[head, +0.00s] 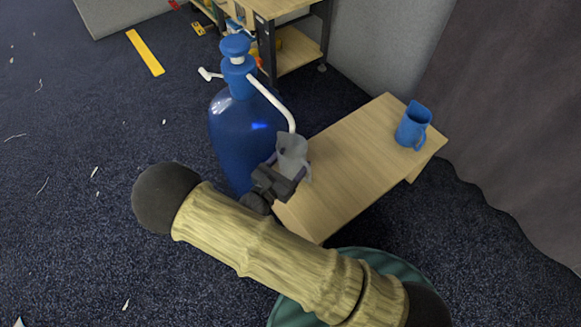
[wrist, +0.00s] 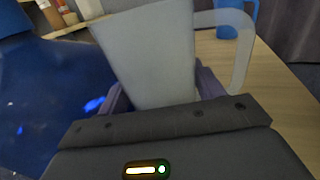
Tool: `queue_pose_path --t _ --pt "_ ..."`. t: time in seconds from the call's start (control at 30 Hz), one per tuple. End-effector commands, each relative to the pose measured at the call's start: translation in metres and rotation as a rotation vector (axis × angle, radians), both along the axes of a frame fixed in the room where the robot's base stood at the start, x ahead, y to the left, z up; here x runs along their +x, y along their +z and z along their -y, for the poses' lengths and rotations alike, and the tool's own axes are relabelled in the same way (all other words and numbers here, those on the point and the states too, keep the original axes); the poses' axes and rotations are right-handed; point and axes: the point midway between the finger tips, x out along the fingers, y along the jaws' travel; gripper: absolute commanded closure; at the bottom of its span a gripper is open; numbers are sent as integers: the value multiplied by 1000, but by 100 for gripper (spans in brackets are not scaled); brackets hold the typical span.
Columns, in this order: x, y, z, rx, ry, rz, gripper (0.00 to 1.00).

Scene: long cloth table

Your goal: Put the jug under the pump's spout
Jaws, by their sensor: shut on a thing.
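The pump (head: 240,125) is a tall, shiny blue bottle with a blue top and a white curved spout (head: 273,100) that bends down to the right. A pale grey, translucent jug (head: 292,152) is between the fingers of my gripper (head: 279,170), just below the spout's end. In the wrist view the jug (wrist: 150,55) stands up between the jaws, slightly tilted, with its handle to the right. The spout does not show in the wrist view. A blue jug (head: 413,125) stands apart at the far right of the table.
The small wooden table (head: 350,165) has a clear middle between the grey jug and the blue jug. A shelf unit (head: 290,50) stands behind. A grey curtain hangs at the right. The dark carpet at the left has a yellow strip (head: 145,52).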

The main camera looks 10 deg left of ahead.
Motion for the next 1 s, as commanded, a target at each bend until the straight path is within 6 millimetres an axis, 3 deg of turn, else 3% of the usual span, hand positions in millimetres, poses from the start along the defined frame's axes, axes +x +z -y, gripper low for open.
queue_pose_path --t 0.03,0.13,0.63,0.67,0.73,1.0 --pt "0 -14 0 -1 0 0 57" --pt "0 -25 0 -1 0 0 57" --pt "0 -29 0 -1 0 1 57" --pt "0 -28 0 -1 0 0 27" --pt "0 -28 0 -1 0 0 14" --pt "0 -28 0 -1 0 0 11"
